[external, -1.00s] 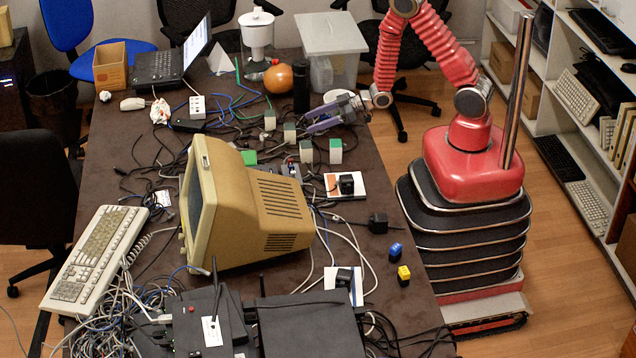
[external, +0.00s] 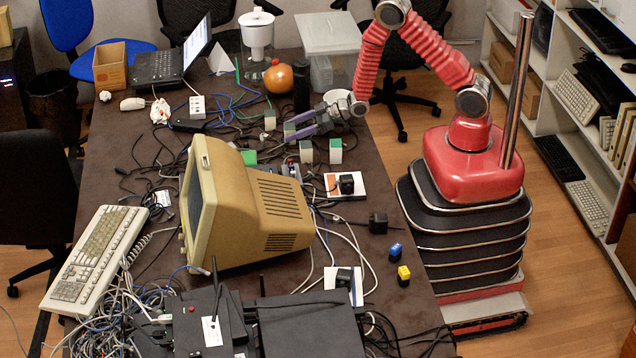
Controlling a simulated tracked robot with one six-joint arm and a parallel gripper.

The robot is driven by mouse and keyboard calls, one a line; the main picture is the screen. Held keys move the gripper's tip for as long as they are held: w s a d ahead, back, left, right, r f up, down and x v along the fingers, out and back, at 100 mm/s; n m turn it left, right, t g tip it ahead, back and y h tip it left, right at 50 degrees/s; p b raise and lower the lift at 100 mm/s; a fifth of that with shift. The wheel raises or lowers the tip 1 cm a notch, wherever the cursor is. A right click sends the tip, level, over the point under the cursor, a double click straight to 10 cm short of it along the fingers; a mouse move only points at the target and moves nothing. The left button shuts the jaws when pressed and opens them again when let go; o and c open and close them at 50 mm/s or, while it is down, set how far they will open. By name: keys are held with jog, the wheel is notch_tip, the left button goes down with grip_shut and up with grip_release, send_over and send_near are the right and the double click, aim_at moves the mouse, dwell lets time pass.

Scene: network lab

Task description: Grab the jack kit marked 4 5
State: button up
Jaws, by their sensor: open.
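Several small white-and-green blocks stand on the dark table: one at the back (external: 269,121), one at the front (external: 306,152) and one at the right (external: 335,151). They may be the jack kits, but their markings are too small to read, so I cannot tell which is marked 4 5. My gripper (external: 289,131), with purple fingers, is open and low over the table between the back and front blocks. Its fingertips overlap the place of another such block, which is now mostly hidden. I cannot tell whether they touch it.
Cables lie tangled around the blocks. A beige monitor (external: 245,205) stands in front of them. A black cylinder (external: 301,88), an orange round object (external: 278,78) and a clear bin (external: 335,72) stand behind.

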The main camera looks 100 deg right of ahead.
aim_at(280, 141)
jog(key=shift+x, duration=2.6)
jog(key=shift+d, duration=0.1)
jog(key=c, duration=1.2)
